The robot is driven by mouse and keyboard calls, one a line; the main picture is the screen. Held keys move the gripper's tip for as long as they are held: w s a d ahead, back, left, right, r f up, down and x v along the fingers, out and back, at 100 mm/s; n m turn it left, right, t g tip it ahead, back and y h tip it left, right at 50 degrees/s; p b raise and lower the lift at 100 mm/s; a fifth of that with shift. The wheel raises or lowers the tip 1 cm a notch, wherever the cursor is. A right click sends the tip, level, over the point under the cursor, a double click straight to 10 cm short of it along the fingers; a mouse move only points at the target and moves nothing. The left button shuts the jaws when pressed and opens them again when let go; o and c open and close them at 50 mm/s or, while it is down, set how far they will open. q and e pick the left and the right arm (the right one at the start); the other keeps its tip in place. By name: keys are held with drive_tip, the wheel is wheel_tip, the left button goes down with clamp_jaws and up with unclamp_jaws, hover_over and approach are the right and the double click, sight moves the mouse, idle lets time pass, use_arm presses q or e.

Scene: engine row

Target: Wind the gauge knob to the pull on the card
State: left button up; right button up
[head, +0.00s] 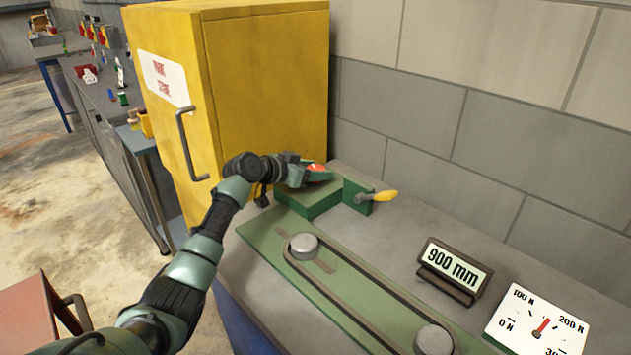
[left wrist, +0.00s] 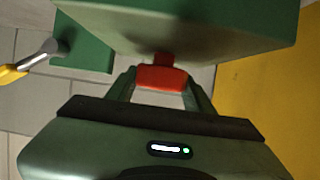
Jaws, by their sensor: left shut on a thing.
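My left gripper (head: 314,173) reaches over the far end of the green belt rig. It is shut on a red knob (left wrist: 162,78), which shows between the fingers in the left wrist view, at a green block. In the head view the fingers partly hide the knob. A white dial (head: 536,322) at the lower right carries a scale in N. Its red needle points up and slightly right, between the 100 N and 200 N marks. A dark-framed card (head: 454,268) reads "900 mm"; I see no pull value on it. My right gripper is not in view.
A yellow-handled lever (head: 378,197) sticks out beside the green block (head: 308,200). A dark belt (head: 345,288) runs around two grey pulleys on the green plate. A yellow cabinet (head: 262,90) stands behind and left. The grey bench (head: 405,240) is clear between lever and card.

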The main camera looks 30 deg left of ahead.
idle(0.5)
use_arm(q)
drive_tip(key=o, duration=1.4)
drive_tip(key=shift+c, duration=0.2)
drive_tip(key=b+v, duration=0.1)
drive_tip(key=v, duration=0.6)
drive_tip(key=shift+a+f, duration=0.15)
drive_tip(key=shift+s+a+r, duration=0.1)
drive_tip(key=shift+s+r, duration=0.2)
drive_tip(key=shift+s, duration=0.1)
